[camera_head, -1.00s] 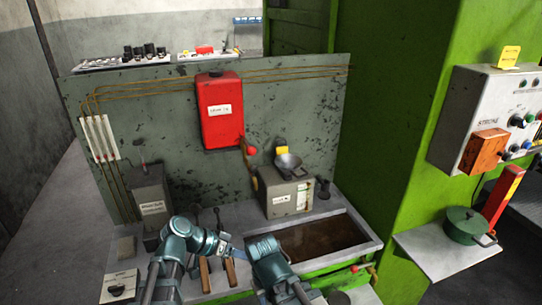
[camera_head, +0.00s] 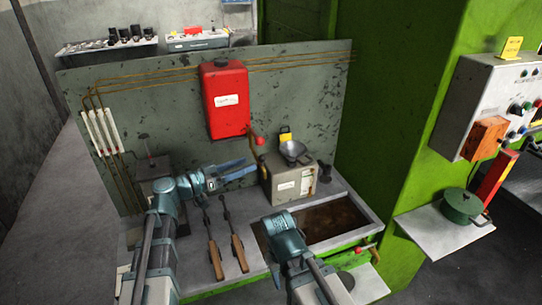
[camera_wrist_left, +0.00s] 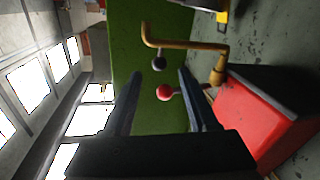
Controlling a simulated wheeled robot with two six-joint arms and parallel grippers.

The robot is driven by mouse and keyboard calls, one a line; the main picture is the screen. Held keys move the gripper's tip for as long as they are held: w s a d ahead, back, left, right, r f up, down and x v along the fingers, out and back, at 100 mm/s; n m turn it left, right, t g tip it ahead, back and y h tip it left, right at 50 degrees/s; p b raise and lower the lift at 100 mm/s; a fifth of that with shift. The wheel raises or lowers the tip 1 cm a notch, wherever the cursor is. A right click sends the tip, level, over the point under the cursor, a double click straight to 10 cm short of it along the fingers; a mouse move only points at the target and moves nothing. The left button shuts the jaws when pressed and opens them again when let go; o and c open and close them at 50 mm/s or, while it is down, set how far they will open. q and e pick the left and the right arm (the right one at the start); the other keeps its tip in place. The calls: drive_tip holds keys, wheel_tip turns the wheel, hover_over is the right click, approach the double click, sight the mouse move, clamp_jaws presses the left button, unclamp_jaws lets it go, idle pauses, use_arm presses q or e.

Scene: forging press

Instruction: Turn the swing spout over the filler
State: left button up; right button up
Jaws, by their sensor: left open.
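A red tank (camera_head: 226,100) hangs on the grey panel. Its brass swing spout (camera_head: 250,143) sits at the tank's lower right and carries a red ball knob (camera_head: 259,141). The filler, a metal funnel (camera_head: 294,151) on a grey box, stands to the right of the spout. My left gripper (camera_head: 253,167) is open, below the tank and left of the box. In the left wrist view the red knob (camera_wrist_left: 165,92) shows between the open fingers, the brass spout (camera_wrist_left: 187,47) beyond; I cannot tell if they touch. My right gripper is not visible.
Two wooden-handled tools (camera_head: 214,258) lie on the bench, with an open trough (camera_head: 372,222) of brown liquid at right. A grey box with a lever (camera_head: 155,171) stands at left. The green press column (camera_head: 385,140) bounds the right side.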

use_arm(q)
drive_tip(key=x, duration=0.9)
drive_tip(key=shift+w+d, duration=0.15)
drive_tip(key=shift+d, duration=0.2)
clamp_jaws()
idle(0.9)
